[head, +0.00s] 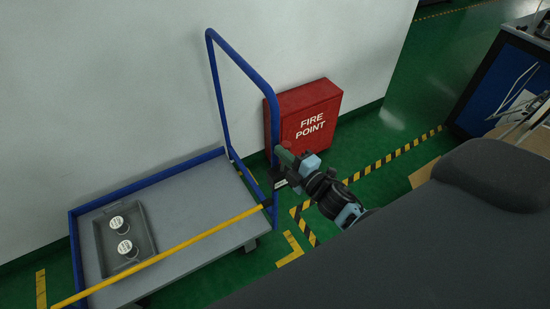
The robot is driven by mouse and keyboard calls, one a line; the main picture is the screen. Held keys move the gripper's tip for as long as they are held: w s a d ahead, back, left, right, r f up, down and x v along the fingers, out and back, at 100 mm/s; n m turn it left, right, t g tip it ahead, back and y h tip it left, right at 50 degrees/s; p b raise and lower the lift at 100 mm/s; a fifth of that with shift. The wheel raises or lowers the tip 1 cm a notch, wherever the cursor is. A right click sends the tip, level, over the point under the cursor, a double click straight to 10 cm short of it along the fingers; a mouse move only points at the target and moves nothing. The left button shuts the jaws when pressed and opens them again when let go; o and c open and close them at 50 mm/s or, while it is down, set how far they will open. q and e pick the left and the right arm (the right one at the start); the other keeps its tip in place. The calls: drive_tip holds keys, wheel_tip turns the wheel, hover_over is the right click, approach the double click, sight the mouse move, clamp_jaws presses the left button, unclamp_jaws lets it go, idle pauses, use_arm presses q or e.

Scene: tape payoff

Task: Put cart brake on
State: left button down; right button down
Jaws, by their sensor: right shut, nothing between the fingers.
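The cart (185,220) is a grey flat platform with blue rails and a tall blue push handle (213,70) at its right end. My right gripper (284,165) reaches in from the right and is shut. It is beside the lower part of the handle's near upright; whether it touches the upright cannot be told. A small dark piece with a pale label shows just below the gripper. I cannot clearly make out the brake or its position. My left gripper is not in view.
A yellow bar (170,252) runs along the cart's near side. A grey tray (143,221) on the cart holds two white-topped round items. A red FIRE POINT box (311,118) stands behind the handle by the wall. A blue bench (500,85) is at right.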

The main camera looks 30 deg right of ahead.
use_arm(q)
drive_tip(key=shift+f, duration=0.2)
use_arm(e)
drive_tip(key=d+m, duration=0.2)
drive_tip(key=shift+d+m, duration=0.3)
drive_tip(key=shift+m, duration=0.1)
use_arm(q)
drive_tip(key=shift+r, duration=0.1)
